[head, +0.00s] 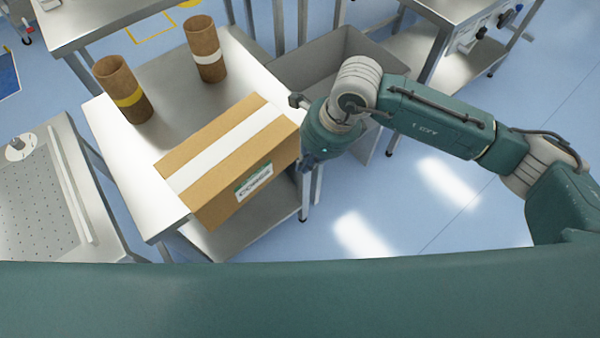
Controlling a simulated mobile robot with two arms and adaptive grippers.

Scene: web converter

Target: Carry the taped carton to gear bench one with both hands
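The taped carton (215,148), brown with a white tape strip along its top and a white and green label on its front, sits at the near right edge of a metal bench (120,170). My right gripper (303,161) is at the right end of the carton, close against it. Its fingers are mostly hidden behind my wrist, so I cannot see whether they are open or whether they touch the carton. My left gripper is not in view. No sign in view names gear bench one.
Two brown cardboard tubes, one with a yellow band (123,90) and one with a white band (205,50), stand behind the carton. A grey open bin (320,60) is at the back right. A perforated table (35,205) is at left. Blue floor (440,225) is clear at right.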

